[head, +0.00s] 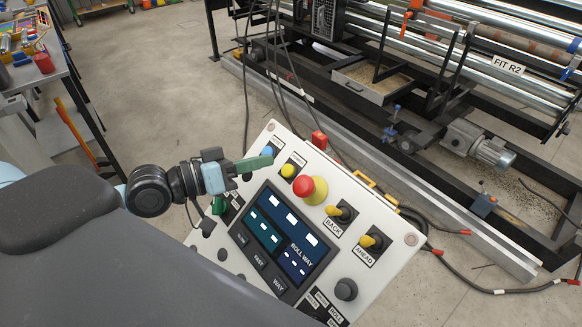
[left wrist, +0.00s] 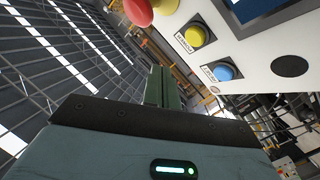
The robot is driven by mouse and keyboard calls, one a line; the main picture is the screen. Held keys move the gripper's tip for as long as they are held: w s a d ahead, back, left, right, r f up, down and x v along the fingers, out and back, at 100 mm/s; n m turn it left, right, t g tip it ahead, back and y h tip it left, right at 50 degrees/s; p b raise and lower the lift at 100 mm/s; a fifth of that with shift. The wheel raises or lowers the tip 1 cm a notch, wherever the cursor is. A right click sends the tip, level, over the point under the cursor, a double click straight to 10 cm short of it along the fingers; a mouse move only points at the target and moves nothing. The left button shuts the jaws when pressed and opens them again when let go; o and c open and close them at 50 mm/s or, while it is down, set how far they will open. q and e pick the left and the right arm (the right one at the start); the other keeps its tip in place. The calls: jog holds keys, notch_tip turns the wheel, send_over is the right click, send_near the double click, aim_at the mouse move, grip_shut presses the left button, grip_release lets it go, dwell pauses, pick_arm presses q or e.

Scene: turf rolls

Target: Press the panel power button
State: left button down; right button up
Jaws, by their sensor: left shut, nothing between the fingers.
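The white control panel (head: 352,215) stands tilted in the middle of the head view. At its upper left are a blue button (head: 267,151) and a yellow button (head: 288,170), each with a small label I cannot read surely. My left gripper (head: 269,161) has its green fingers shut and empty. Its tips overlap the panel edge just below the blue button; I cannot tell whether they touch. In the left wrist view the shut fingers (left wrist: 164,84) appear beside the panel, left of the blue button (left wrist: 223,72) and below the yellow button (left wrist: 195,36). My right gripper is not in view.
A red mushroom knob (head: 304,186) rises beside the yellow button. Yellow selector switches (head: 338,212), a dark screen (head: 281,240) and a black knob (head: 346,289) are also on the panel. Cables and a roller machine (head: 440,90) lie behind. A cluttered bench (head: 50,75) stands at left.

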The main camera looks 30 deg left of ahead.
aim_at(288, 171)
pick_arm(q)
jog(key=w+f, duration=0.1)
jog(key=w+d+f+b, duration=0.1)
jog(key=f, duration=0.1)
jog(key=shift+w, duration=0.1)
jog(key=shift+w+f, duration=0.2)
jog(key=shift+w, duration=0.05)
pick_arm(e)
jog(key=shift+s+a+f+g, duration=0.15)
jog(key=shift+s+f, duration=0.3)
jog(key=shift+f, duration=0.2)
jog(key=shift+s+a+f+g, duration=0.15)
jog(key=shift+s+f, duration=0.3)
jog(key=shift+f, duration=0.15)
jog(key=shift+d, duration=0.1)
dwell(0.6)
pick_arm(q)
jog(key=shift+w+d+f+b, duration=0.15)
jog(key=shift+w+f+b, duration=0.1)
jog(key=shift+f+b, duration=0.1)
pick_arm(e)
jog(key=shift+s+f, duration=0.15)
